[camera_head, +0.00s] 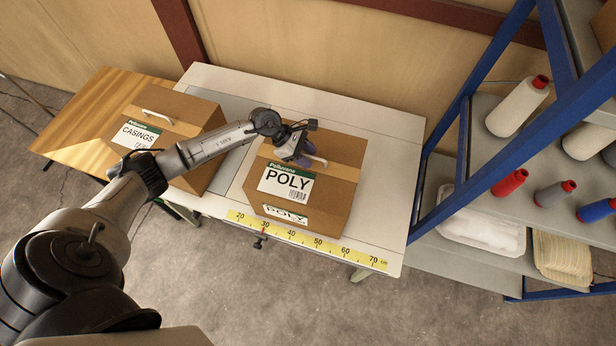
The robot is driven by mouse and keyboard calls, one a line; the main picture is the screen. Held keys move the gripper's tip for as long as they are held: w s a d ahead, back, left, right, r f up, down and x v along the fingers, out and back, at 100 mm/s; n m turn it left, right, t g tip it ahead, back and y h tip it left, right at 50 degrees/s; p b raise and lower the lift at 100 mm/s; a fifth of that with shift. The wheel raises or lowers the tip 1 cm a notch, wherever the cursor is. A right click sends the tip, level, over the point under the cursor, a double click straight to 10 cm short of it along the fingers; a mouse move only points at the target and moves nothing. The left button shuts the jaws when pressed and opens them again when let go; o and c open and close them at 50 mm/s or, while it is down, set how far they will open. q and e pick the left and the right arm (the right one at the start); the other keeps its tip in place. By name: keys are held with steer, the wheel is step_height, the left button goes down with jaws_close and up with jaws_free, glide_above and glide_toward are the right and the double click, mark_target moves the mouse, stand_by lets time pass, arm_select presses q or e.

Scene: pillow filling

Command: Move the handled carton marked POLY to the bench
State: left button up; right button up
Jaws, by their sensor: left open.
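The brown carton marked POLY (334,207) sits upright on the white bench (388,165), behind the yellow measuring tape along the bench's front edge. Its white label shows on the top and again on the front side. My left gripper (300,154) is open over the top of this carton, at its pale handle (318,159). The gripper covers part of the handle, and I cannot tell whether its fingers touch it. My right gripper is not in view.
A handled carton marked CASINGS (185,112) stands left of POLY, near the wooden table (75,140). A blue-framed shelf (455,185) with thread cones and trays is close on the right. The bench is clear right of POLY. A small clamp (260,241) sits at its front edge.

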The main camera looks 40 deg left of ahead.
arm_select(q)
steer(key=shift+d+f, duration=0.15)
steer(key=shift+f, duration=0.1)
jaws_close()
stand_by(1.3)
steer(key=shift+w+r, duration=0.1)
steer(key=shift+r, duration=0.1)
